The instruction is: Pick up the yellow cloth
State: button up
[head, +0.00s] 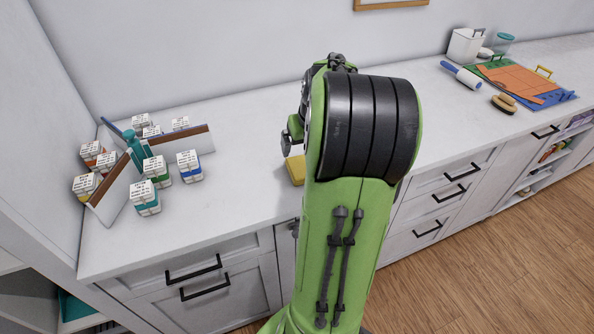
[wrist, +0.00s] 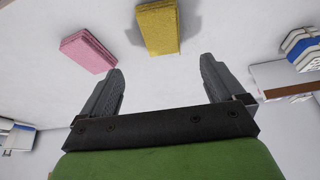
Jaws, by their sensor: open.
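The yellow cloth (wrist: 158,27) is a folded block on the white countertop, at the top middle of the wrist view. In the head view part of the yellow cloth (head: 296,170) shows just left of my arm, which hides the rest. My gripper (wrist: 158,75) is open and empty, its two fingers apart. The cloth lies ahead of the fingertips, roughly in line with the gap between them, and the fingers do not touch it. In the head view my arm hides most of the gripper.
A pink folded cloth (wrist: 88,51) lies left of the yellow one in the wrist view. Several small labelled boxes (head: 189,166), a teal bottle (head: 138,150) and a divider (head: 118,187) stand at the left of the counter. Boards (head: 520,78), a roller (head: 461,75) and a brush (head: 503,103) lie at the right.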

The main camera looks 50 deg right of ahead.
aim_at(300, 165)
jog(key=b+x, duration=0.1)
jog(key=x, duration=0.6)
jog(key=b+x, duration=0.1)
jog(key=x, duration=0.2)
jog(key=shift+a+f+b, duration=0.2)
jog(key=shift+f+b, duration=0.1)
jog(key=shift+r, duration=0.1)
jog(key=c, duration=1.3)
notch_tip(300, 165, up, 10)
jog(key=p, duration=0.3)
jog(key=shift+c, duration=0.6)
